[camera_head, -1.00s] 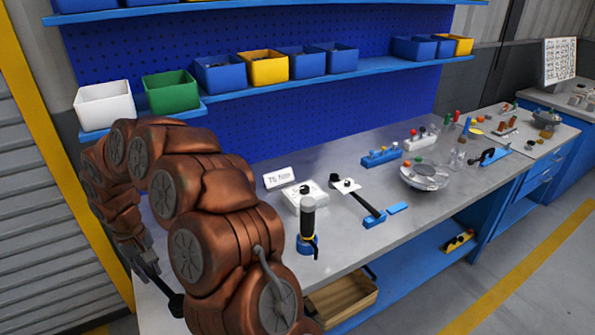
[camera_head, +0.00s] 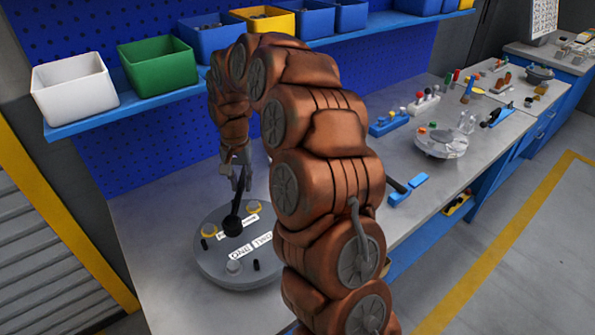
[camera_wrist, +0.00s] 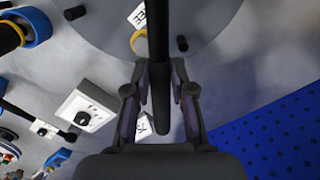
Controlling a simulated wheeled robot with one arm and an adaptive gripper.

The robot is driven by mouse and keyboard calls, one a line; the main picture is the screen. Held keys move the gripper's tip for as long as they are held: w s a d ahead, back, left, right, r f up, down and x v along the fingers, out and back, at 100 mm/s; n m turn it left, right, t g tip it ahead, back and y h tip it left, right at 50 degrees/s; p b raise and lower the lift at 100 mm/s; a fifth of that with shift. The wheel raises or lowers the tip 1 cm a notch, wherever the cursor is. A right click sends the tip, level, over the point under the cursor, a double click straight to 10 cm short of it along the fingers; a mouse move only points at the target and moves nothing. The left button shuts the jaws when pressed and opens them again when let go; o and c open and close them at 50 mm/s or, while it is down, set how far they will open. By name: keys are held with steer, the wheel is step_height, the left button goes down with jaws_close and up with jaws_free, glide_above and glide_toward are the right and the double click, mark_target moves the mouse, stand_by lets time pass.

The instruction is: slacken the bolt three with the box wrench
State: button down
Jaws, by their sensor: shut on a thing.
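My gripper (camera_head: 236,172) is shut on the handle of the black box wrench (camera_head: 233,224), above a round grey flanged shell (camera_head: 215,272) on the bench. In the wrist view the wrench handle (camera_wrist: 158,70) passes between the fingers (camera_wrist: 160,95) and leaves at the top edge. The ring end hangs over the shell, partly covering a label; I cannot tell whether it touches a bolt. Yellow-ringed bolts (camera_head: 209,230) (camera_head: 254,208) and a grey bolt (camera_head: 234,267) show on the shell. The wrist view shows one yellow ring (camera_wrist: 138,41) beside a label ending in "EE" (camera_wrist: 139,16).
Short black pegs (camera_head: 256,265) stand up from the shell. My arm hides its right side and part of the bench. A shelf with a white bin (camera_head: 75,90) and green bin (camera_head: 158,68) runs behind. A white block (camera_wrist: 88,106) lies beside the shell.

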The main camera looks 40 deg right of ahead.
steer(key=s+d+r+m+b, duration=0.2)
steer(key=s+d+m+b, duration=0.2)
steer(key=d+m, duration=1)
steer(key=shift+s+t+b, duration=0.3)
steer(key=shift+s+b, duration=0.05)
steer(key=shift+s, duration=0.75)
steer(key=shift+f, duration=0.1)
steer(key=shift+f+b, duration=0.95)
steer(key=shift+f, duration=1.55)
steer(key=shift+f+b, duration=0.6)
steer(key=shift+f, duration=0.75)
steer(key=shift+w, duration=0.1)
